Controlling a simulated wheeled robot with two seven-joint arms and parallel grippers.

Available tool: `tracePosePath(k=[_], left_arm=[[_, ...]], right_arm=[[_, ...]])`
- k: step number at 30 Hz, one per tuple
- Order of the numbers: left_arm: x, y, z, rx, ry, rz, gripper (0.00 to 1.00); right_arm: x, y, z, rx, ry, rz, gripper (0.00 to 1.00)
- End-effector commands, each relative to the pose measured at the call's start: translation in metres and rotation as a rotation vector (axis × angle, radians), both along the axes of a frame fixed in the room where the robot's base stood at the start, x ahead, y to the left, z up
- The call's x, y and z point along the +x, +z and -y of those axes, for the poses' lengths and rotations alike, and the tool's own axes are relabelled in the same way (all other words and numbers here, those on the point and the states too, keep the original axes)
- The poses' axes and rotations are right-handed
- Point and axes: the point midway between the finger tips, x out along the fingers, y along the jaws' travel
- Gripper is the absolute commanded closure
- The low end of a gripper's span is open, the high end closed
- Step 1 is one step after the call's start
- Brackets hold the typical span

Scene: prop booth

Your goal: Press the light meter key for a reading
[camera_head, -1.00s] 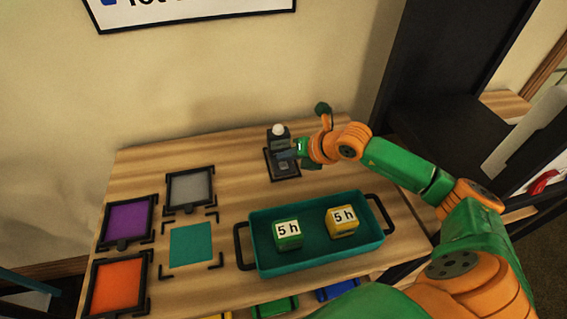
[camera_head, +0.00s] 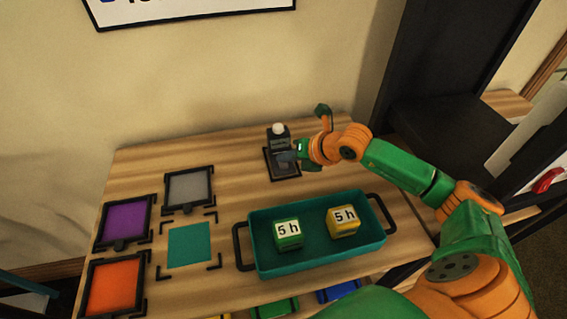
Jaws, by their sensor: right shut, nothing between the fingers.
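The light meter (camera_head: 279,131) is a small dark device with a white dome on top. It stands upright on a dark framed base (camera_head: 283,175) at the back of the table. My left gripper is not in view.
A teal tray (camera_head: 257,262) with black handles holds a green block (camera_head: 289,241) and a yellow block (camera_head: 343,229), both marked "5 h". Purple (camera_head: 124,221), grey (camera_head: 189,186) and orange (camera_head: 116,287) framed panels lie at left. A teal square (camera_head: 189,245) lies between corner marks.

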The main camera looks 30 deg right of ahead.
Motion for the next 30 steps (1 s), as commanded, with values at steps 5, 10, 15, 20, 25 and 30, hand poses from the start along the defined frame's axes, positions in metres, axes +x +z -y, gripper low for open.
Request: tracePosePath(k=[5,10,15,20,25,30], left_arm=[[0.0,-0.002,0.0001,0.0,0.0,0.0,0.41],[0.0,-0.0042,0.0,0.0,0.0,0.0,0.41],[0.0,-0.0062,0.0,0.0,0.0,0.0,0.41],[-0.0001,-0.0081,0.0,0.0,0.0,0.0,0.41],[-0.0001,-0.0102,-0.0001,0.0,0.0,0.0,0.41],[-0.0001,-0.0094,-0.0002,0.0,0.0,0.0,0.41]], right_arm=[[0.0,-0.0019,-0.0001,0.0,0.0,0.0,1.0],[0.0,-0.0039,-0.0001,0.0,0.0,0.0,1.0],[0.0,-0.0057,-0.0001,0.0,0.0,0.0,1.0],[0.0,-0.0076,-0.0001,0.0,0.0,0.0,1.0],[-0.0001,-0.0095,-0.0002,0.0,0.001,-0.001,1.0],[-0.0002,-0.0088,-0.0001,0.0,0.001,-0.001,1.0]])
